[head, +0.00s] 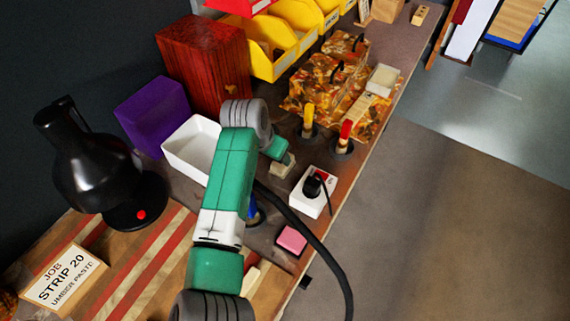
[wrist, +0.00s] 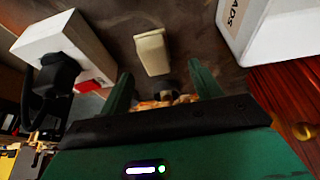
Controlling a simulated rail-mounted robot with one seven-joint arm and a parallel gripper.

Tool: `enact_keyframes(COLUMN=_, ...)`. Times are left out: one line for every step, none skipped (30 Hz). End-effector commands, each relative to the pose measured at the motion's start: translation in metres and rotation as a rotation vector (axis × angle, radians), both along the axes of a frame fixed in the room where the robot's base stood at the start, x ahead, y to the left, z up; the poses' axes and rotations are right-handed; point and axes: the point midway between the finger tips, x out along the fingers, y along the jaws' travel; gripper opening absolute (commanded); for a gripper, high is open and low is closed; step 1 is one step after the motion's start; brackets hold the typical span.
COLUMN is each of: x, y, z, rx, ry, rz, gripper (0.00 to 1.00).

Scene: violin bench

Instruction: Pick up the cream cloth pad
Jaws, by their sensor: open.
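The cream cloth pad (head: 283,166) is a small pale block on the dark bench top, between the white bin and the white box with a black knob. In the wrist view the pad (wrist: 152,52) lies beyond the fingertips, roughly between their lines. My gripper (head: 274,150) is close to the pad in the head view and partly hidden by my wrist. In the wrist view my gripper (wrist: 160,70) has its two green fingers spread apart with nothing held between them.
The white box with a black knob (head: 308,204) and its black cable stand close by. The white bin (head: 184,156) is on the other side. Yellow-handled (head: 308,117) and red-handled (head: 345,132) tools stand behind. A pink block (head: 291,240) lies near the front edge.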

Motion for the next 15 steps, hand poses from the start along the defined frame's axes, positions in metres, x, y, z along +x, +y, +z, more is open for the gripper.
enact_keyframes(x=0.002, y=-0.002, z=-0.010, rx=0.001, ry=0.001, rz=-0.001, gripper=0.64)
enact_keyframes(x=0.003, y=-0.003, z=-0.013, rx=0.001, ry=0.001, rz=-0.001, gripper=0.64)
enact_keyframes(x=0.003, y=-0.004, z=-0.013, rx=0.001, ry=0.000, rz=-0.002, gripper=0.64)
enact_keyframes(x=0.004, y=-0.004, z=-0.013, rx=0.000, ry=-0.001, rz=-0.002, gripper=0.64)
enact_keyframes(x=0.004, y=-0.005, z=-0.014, rx=0.000, ry=-0.001, rz=-0.002, gripper=0.64)
enact_keyframes(x=0.005, y=-0.006, z=-0.020, rx=0.001, ry=-0.002, rz=-0.001, gripper=0.64)
enact_keyframes(x=0.006, y=-0.008, z=-0.027, rx=0.001, ry=-0.001, rz=-0.001, gripper=0.64)
enact_keyframes(x=0.007, y=-0.010, z=-0.033, rx=0.002, ry=-0.001, rz=0.000, gripper=0.64)
enact_keyframes(x=0.008, y=-0.013, z=-0.041, rx=0.002, ry=-0.001, rz=-0.001, gripper=0.64)
enact_keyframes(x=0.009, y=-0.015, z=-0.046, rx=0.001, ry=-0.001, rz=-0.001, gripper=0.64)
enact_keyframes(x=0.010, y=-0.017, z=-0.050, rx=0.002, ry=-0.001, rz=0.001, gripper=0.64)
enact_keyframes(x=0.012, y=-0.018, z=-0.055, rx=0.002, ry=0.000, rz=0.001, gripper=0.64)
enact_keyframes(x=0.014, y=-0.019, z=-0.057, rx=0.001, ry=-0.002, rz=0.000, gripper=0.64)
enact_keyframes(x=0.015, y=-0.020, z=-0.059, rx=0.001, ry=-0.002, rz=0.000, gripper=0.64)
enact_keyframes(x=0.016, y=-0.020, z=-0.060, rx=0.001, ry=-0.002, rz=-0.001, gripper=0.64)
